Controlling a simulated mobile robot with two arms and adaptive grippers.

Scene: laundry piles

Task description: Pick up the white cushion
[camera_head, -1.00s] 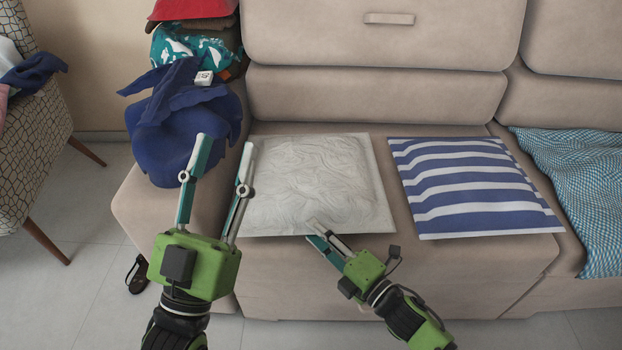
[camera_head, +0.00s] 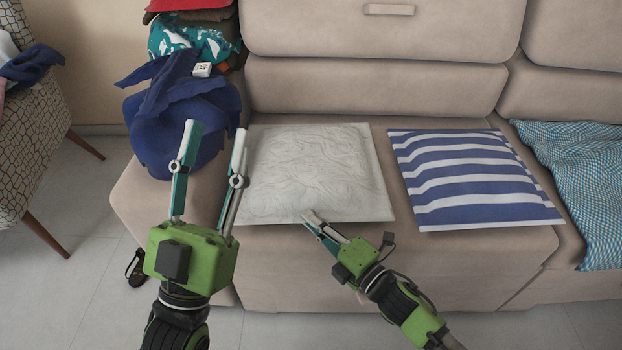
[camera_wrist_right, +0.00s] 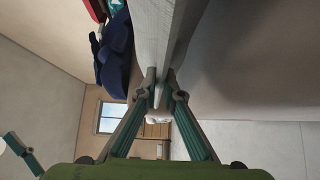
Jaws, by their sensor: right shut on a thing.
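The white cushion (camera_head: 310,170) lies on the beige sofa seat, its surface wrinkled. In the right wrist view the fingertips (camera_wrist_right: 161,84) close on the pale cushion edge (camera_wrist_right: 158,40) from both sides. My left gripper (camera_head: 214,130) is open and empty, with its fingers pointing toward the sofa back, at the left of the white cushion.
A blue-and-white striped cushion (camera_head: 470,180) lies to the right on the seat. A blue checkered cloth (camera_head: 585,180) lies further right. Dark blue cloth (camera_head: 180,125) and other laundry are piled on the left armrest. A patterned chair (camera_head: 30,120) stands at far left.

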